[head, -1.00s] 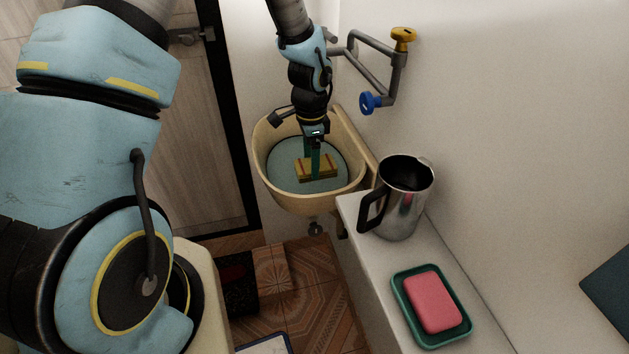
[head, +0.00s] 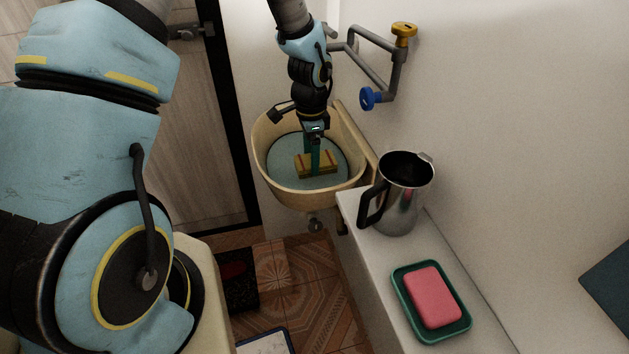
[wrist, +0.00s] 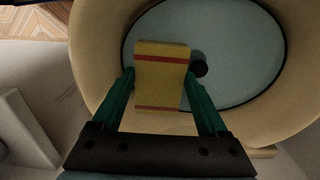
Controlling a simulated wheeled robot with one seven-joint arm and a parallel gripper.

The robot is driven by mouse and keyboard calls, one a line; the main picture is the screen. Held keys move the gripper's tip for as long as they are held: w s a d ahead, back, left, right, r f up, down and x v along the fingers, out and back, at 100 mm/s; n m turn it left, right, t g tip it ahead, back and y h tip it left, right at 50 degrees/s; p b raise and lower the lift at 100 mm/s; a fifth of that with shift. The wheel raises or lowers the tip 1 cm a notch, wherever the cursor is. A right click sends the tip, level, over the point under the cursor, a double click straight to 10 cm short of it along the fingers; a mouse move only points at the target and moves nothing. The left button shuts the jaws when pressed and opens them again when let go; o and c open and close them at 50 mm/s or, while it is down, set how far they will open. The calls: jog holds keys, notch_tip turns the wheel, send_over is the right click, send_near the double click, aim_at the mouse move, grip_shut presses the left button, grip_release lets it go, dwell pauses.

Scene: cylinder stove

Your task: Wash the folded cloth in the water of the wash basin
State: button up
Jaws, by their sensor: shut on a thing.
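The wash basin (head: 260,157) is cream and round, fixed to the wall, with a blue-grey disc of water (head: 338,182) inside. The folded cloth (head: 326,167) is yellow with red stripes and sits over the water, inside the rim. My gripper (head: 314,163) points down into the basin, shut on the cloth. In the wrist view the green fingers press the cloth (wrist: 162,75) from both sides, over the basin's (wrist: 97,45) near part. I cannot tell whether the cloth's underside is in the water.
A steel jug (head: 400,195) with a black handle stands on the narrow white ledge (head: 375,285) right of the basin. A pink soap (head: 432,297) lies in a green dish (head: 462,333) nearer me. Pipes with a yellow tap (head: 403,31) and a blue tap (head: 367,98) are on the wall.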

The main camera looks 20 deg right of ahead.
jog(key=shift+r, duration=0.1)
notch_tip(320, 180, up, 9)
jog(key=p, duration=0.7)
